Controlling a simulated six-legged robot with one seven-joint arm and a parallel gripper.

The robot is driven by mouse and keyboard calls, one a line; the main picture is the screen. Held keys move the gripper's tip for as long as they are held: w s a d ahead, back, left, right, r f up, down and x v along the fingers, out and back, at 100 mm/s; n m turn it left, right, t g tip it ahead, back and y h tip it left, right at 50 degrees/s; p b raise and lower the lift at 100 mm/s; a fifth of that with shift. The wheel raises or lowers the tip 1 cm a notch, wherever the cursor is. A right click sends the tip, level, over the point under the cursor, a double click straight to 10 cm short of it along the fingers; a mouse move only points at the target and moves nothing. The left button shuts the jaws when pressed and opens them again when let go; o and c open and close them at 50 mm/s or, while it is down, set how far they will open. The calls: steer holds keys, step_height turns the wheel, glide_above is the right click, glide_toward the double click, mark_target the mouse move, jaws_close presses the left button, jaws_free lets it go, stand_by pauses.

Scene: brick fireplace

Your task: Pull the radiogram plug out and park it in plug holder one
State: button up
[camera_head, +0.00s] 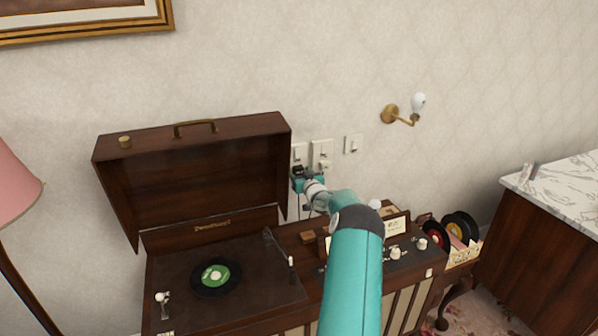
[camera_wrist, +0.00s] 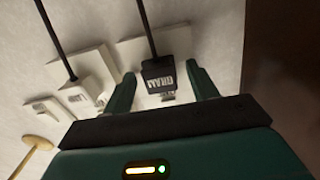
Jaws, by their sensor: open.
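The radiogram plug (camera_wrist: 158,73) is black, with upside-down lettering that seems to read "GRAM". It sits at a white wall socket, with its black cord at the top of the wrist view. My gripper (camera_wrist: 161,86) is open, one finger on each side of the plug, with visible gaps. In the head view my gripper (camera_head: 309,180) is at the wall just right of the raised lid, and the dark plug (camera_head: 297,170) shows beside it. The radiogram (camera_head: 225,300) stands below with its lid up. I cannot pick out plug holder one.
A white plug (camera_wrist: 92,90) with a black cord sits in the neighbouring socket, close to one finger. A switch plate (camera_head: 353,144) and a brass wall lamp (camera_head: 403,112) are to the right. The raised lid (camera_head: 200,180) stands close on the left.

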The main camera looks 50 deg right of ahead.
steer(key=shift+c, duration=0.2)
jaws_close()
steer(key=v, duration=0.6)
stand_by(1.3)
